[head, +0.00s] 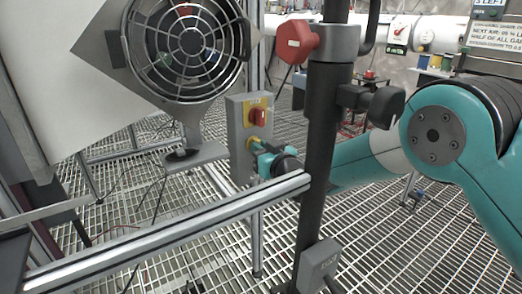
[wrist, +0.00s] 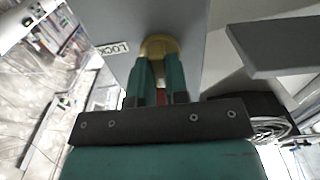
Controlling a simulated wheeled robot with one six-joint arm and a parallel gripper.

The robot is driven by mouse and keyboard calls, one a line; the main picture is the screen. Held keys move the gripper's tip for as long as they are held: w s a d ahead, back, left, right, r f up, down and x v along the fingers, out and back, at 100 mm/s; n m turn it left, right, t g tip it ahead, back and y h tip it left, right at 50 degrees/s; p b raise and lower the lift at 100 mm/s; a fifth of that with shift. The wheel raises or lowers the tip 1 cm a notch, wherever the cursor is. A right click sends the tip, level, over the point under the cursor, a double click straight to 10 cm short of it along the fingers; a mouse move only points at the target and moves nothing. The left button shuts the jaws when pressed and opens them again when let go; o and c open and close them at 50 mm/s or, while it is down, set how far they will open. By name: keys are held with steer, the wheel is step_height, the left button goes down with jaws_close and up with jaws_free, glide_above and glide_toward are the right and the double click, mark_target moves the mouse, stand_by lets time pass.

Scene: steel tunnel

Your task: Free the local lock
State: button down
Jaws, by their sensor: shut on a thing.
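A grey control box (head: 236,120) is fixed to an upright post near the middle of the head view. A red rotary switch (head: 258,115) on a yellow plate is on its upper face. A round yellow lock (wrist: 158,44) is beside a LOCK label (wrist: 113,48) in the wrist view. My gripper (head: 257,147) is at the box's lower face, below the red switch. In the wrist view its two teal fingers (wrist: 160,80) are shut on the lock's middle part, which they mostly hide. A bit of red shows between the fingers.
A dark pole (head: 318,150) with a red knob (head: 294,42) stands in front of my forearm. A metal rail (head: 170,228) crosses low in front of the box. A caged fan (head: 190,42) is at upper left. The floor is open grating (head: 200,268).

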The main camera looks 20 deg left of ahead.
steer(key=c, duration=1.1)
jaws_free()
steer(key=shift+b+v, duration=2.35)
steer(key=shift+v, duration=6.4)
